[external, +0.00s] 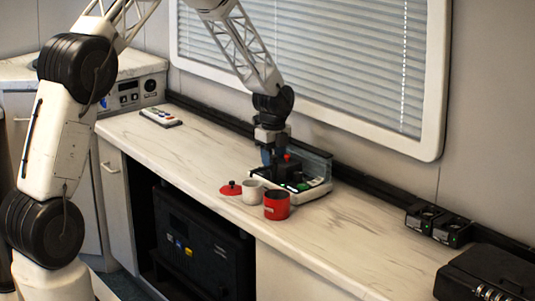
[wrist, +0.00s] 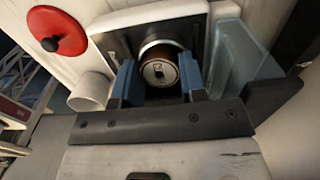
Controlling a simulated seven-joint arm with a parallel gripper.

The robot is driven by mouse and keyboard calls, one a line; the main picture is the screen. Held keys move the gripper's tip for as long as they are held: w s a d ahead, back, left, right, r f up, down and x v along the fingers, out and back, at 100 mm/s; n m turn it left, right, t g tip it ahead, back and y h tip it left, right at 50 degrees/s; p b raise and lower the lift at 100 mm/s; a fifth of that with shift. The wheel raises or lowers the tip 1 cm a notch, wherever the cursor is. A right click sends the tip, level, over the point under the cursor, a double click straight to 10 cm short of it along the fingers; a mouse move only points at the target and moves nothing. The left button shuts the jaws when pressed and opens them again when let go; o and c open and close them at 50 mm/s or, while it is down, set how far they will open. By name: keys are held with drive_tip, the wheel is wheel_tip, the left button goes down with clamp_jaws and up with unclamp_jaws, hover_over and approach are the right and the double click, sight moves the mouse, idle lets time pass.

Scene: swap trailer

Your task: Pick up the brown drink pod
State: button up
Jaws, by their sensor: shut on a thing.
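The brown drink pod (wrist: 160,72) has a round, pale-ringed top and sits between the two blue fingers of my gripper (wrist: 160,78) in the wrist view. My gripper is shut on it, with one finger at each side. The pod is over or in the pod holder (wrist: 192,22), a white-edged tray with a dark inside; I cannot tell whether it is lifted. In the external view my gripper (external: 272,160) points down at the holder (external: 318,190) on the counter, and the pod is hidden there.
A white cup (external: 252,192), a red mug (external: 277,206) and a red lid (external: 231,188) with a black knob stand in front of the holder. A clear cover (wrist: 240,60) rises close beside my gripper.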

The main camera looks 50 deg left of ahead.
drive_tip(key=shift+c, duration=0.4)
wheel_tip(320, 180, up, 10)
idle(0.6)
idle(0.4)
drive_tip(key=shift+d, duration=0.1)
